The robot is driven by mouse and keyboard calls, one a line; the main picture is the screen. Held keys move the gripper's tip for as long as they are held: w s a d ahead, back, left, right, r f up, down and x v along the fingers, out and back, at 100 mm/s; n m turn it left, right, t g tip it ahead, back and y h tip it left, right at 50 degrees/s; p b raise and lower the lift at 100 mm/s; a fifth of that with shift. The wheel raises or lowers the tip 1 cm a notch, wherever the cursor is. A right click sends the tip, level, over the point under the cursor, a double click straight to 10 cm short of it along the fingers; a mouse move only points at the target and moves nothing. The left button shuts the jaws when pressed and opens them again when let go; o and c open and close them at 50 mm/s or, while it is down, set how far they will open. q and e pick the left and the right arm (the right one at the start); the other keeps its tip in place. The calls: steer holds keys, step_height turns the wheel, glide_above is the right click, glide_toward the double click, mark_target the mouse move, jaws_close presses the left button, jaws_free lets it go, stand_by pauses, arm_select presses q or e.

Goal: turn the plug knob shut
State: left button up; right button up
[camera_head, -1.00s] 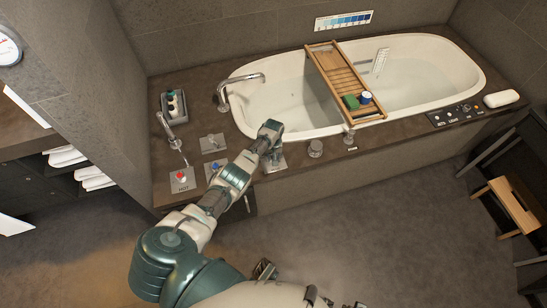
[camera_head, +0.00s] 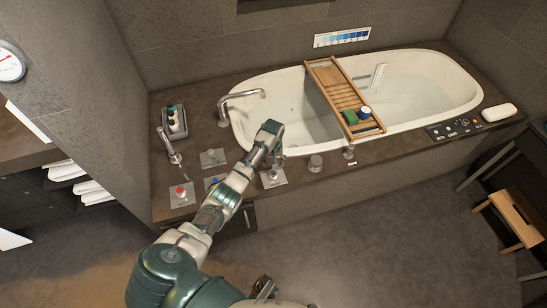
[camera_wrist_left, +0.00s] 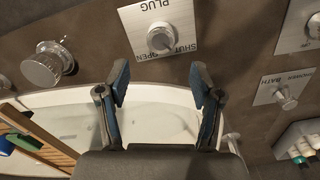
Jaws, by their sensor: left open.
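The plug knob (camera_wrist_left: 162,38) is a round silver knob on a metal plate marked PLUG, SHUT and OPEN, seen upside down at the top middle of the left wrist view. Its pointer setting is too small to tell. In the head view its plate (camera_head: 273,179) lies on the tub deck, and my gripper partly covers it. My left gripper (camera_wrist_left: 160,82) is open and empty. The knob lies beyond the gap between its fingertips, apart from them. In the head view the left gripper (camera_head: 276,162) points down over the plate.
A round silver knob (camera_wrist_left: 47,65) stands to one side, and a bath diverter plate (camera_wrist_left: 280,92) to the other. The tub (camera_head: 425,75) carries a wooden tray (camera_head: 340,88). A red knob plate (camera_head: 181,194), tap (camera_head: 240,97) and bottle caddy (camera_head: 174,121) share the deck.

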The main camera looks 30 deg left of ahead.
arm_select(q)
step_height(320, 180, up, 4)
steer(key=shift+f, duration=0.15)
stand_by(0.5)
